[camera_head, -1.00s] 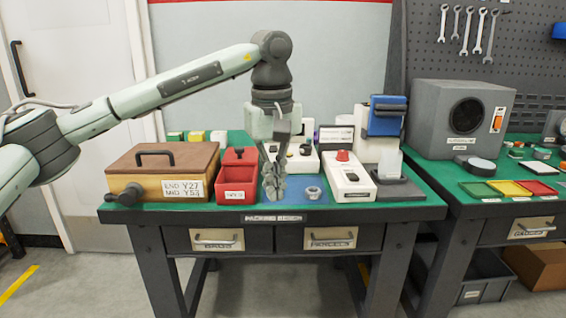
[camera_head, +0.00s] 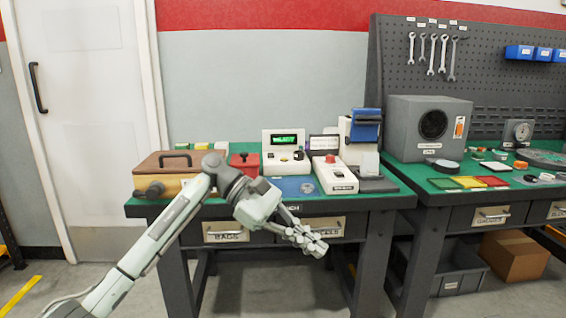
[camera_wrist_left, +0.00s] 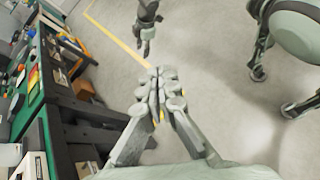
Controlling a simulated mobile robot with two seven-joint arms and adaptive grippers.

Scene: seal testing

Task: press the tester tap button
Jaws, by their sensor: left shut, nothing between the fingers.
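A white tester (camera_head: 284,151) with a lit green display stands at the back of the left bench. In front of it to the right is a low white box (camera_head: 334,176) with a red knob (camera_head: 330,159) on top. I cannot tell which control is the tap button. My left gripper (camera_head: 308,241) is shut and empty, in front of the bench drawers and below the bench top, apart from both devices. It also shows in the left wrist view (camera_wrist_left: 160,92). My right gripper (camera_wrist_left: 147,45) hangs over the floor there; its fingers are too small to judge.
A wooden-lidded box (camera_head: 177,162) and a red bin (camera_head: 245,162) stand left of the tester. A blue-topped device (camera_head: 364,126) stands at right. A grey speaker box (camera_head: 428,128) is on the right bench. The blue mat (camera_head: 290,186) is mostly clear.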

